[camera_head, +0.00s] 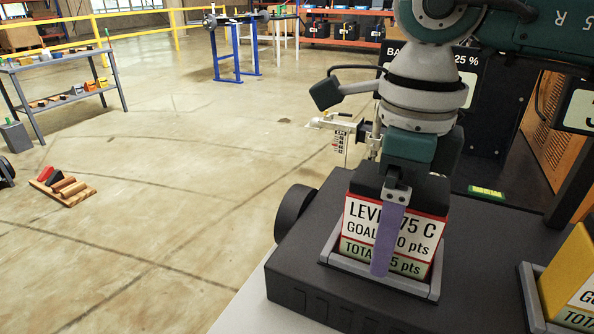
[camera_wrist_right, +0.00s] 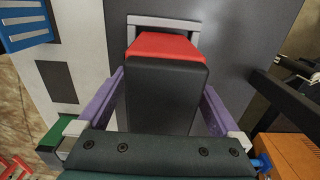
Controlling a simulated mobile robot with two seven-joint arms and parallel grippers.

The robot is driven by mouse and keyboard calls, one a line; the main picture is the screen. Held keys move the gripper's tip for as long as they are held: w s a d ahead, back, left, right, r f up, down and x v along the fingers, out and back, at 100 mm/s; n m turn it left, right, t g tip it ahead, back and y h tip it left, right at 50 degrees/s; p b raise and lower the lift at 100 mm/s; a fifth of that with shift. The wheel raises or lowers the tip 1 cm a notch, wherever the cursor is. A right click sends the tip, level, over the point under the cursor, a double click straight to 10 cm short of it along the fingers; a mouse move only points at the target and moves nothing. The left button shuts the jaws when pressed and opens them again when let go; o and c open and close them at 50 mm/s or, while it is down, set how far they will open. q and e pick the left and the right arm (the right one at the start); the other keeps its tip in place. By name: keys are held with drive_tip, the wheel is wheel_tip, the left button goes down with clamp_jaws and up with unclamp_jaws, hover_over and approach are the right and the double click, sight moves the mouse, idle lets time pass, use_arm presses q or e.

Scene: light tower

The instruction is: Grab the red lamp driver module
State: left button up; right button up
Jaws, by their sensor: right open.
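The red lamp driver module (camera_head: 354,222) sits in a grey-rimmed slot on a dark base, its white label with red edging facing me. In the right wrist view its red part (camera_wrist_right: 165,45) lies beyond a dark block that fills the middle. My right gripper (camera_wrist_right: 163,85) is open, with a purple finger on each side of the module. I cannot tell whether either finger touches it. In the head view the right gripper (camera_head: 386,262) points down over the module, one finger crossing the label and the other hidden. My left gripper is not in view.
A yellow module (camera_head: 573,275) stands in another slot at the right. A shelf (camera_head: 62,70) with small items and a wooden piece (camera_head: 62,187) are at the left. A blue-legged table (camera_head: 238,45) is farther back. The floor between is mostly clear.

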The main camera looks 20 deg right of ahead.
drive_tip(key=shift+c, duration=0.2)
clamp_jaws()
idle(0.6)
